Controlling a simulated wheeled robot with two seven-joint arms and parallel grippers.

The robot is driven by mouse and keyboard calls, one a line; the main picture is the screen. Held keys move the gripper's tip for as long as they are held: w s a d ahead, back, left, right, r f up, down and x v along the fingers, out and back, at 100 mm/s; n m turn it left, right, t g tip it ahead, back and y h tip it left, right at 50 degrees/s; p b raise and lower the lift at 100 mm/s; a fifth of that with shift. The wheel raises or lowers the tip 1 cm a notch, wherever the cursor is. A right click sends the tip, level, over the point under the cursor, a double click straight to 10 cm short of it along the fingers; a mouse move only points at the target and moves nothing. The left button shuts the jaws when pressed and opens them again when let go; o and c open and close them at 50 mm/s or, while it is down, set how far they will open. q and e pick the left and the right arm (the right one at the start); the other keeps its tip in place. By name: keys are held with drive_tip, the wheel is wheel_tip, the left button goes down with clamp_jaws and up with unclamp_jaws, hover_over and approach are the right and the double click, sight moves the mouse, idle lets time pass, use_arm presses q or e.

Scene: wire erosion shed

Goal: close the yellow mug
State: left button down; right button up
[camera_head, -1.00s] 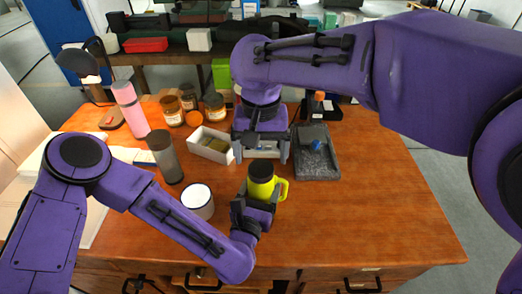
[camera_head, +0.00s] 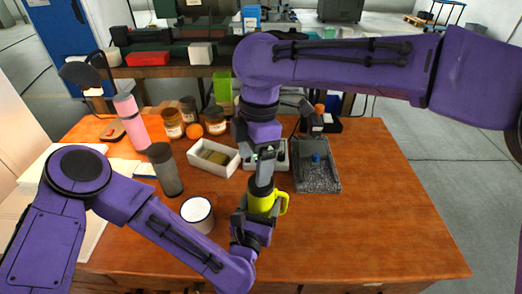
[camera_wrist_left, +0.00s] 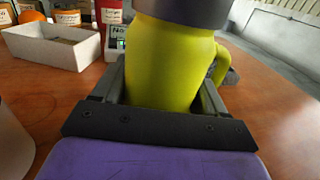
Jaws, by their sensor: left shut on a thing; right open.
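The yellow mug (camera_head: 264,204) stands upright near the front middle of the table, its handle to the right. My left gripper (camera_head: 252,222) is shut on its body from the front, and the left wrist view shows the mug (camera_wrist_left: 172,68) between the two fingers. A dark lid (camera_wrist_left: 182,12) sits on top of the mug, cut off by the frame edge. My right gripper (camera_head: 263,172) points down directly above the mug, open, with its fingertips at the lid. Whether it touches the lid, and how the lid is seated, I cannot tell.
A white cup (camera_head: 197,229) and a grey tumbler (camera_head: 166,172) stand to the left. A white box (camera_head: 213,173) lies behind, near several jars. A grey stone-like plate (camera_head: 317,178) lies to the right. The table's right front is clear.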

drive_tip(key=n, duration=0.4)
drive_tip(key=r+n, duration=0.1)
drive_tip(key=n, duration=0.1)
drive_tip(key=shift+w+d+n+t, duration=0.3)
drive_tip(key=shift+d+n, duration=0.05)
drive_tip(key=shift+n, duration=0.05)
drive_tip(key=n, duration=0.2)
drive_tip(key=shift+w+d+n+h, duration=0.1)
drive_tip(key=shift+d+n+h, duration=0.1)
drive_tip(key=shift+n+h, duration=0.15)
drive_tip(key=n, duration=0.3)
drive_tip(key=shift+d, duration=0.15)
drive_tip(key=shift+f, duration=0.1)
